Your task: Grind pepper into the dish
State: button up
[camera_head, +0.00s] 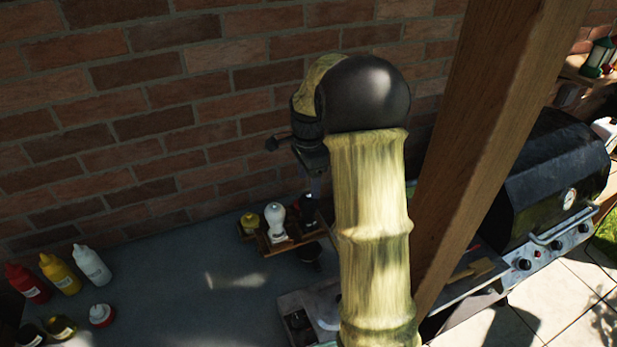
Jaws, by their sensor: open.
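My gripper (316,188) points down in front of the brick wall, partly hidden by my own arm. It is open, just above a dark mill-shaped piece (308,212) that looks like the pepper grinder. I cannot tell whether the fingers are around it or only above it. This dark piece stands at the right end of a small wooden rack (268,250), right of a white mill (275,222). A pale round thing (327,312), perhaps the dish, shows partly at the lower middle; my arm covers the rest.
Red (27,283), yellow (60,274) and white (92,265) bottles stand at the left of the grey table (170,265), with small jars in front. A dark round thing (310,253) sits before the rack. A wooden post (490,140) and a grill (550,180) are at right. The table's middle is clear.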

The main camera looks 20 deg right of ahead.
aim_at(308, 197)
jog(key=shift+f+b, duration=2.05)
jog(key=shift+f, duration=1.35)
jog(key=c, duration=0.9)
jog(key=n+p, duration=0.1)
jog(key=n, duration=0.1)
jog(key=shift+r+n, duration=0.1)
jog(key=shift+n, duration=0.3)
jog(key=shift+c, duration=0.2)
jog(key=n+p, duration=0.1)
jog(key=n, duration=0.3)
